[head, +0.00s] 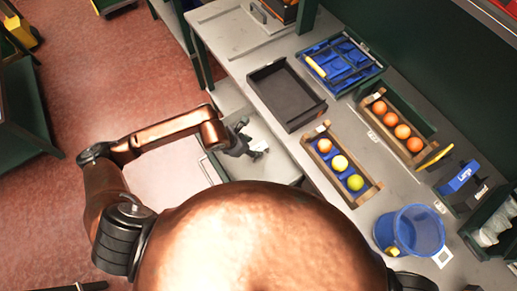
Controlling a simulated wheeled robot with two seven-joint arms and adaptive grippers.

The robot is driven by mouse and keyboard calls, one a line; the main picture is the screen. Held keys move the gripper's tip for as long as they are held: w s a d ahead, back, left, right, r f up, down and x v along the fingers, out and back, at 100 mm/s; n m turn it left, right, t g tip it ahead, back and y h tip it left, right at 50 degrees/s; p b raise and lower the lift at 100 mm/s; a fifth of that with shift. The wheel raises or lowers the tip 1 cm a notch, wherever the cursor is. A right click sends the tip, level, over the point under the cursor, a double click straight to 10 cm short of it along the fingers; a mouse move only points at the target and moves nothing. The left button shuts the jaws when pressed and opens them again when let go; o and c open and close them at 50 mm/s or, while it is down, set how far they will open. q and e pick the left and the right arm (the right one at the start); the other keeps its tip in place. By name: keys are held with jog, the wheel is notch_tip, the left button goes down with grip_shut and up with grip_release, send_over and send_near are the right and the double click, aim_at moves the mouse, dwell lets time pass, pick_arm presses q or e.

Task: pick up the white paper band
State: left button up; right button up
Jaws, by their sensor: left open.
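A small bright white piece (261,147), which looks like the white paper band, shows at the tips of my left gripper (246,146). It lies in or over the open drawer (283,172) under the table's front edge. My left gripper is open and reaches into the drawer area from the left, its fingers close to the white piece. I cannot tell whether they touch it. The gripper hides part of the drawer floor. My right gripper is not in view.
On the grey table (235,55) stand a black tray (276,84), a blue tray (341,75), a wooden crate with mixed fruit (322,172), a crate of oranges (376,129) and a blue bucket (410,231). The red floor (110,65) at left is mostly clear.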

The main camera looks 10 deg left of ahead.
aim_at(258, 148)
pick_arm(q)
jog(key=x, duration=0.5)
jog(key=shift+d+f, duration=0.15)
jog(key=shift+d, duration=0.05)
jog(key=c, duration=0.9)
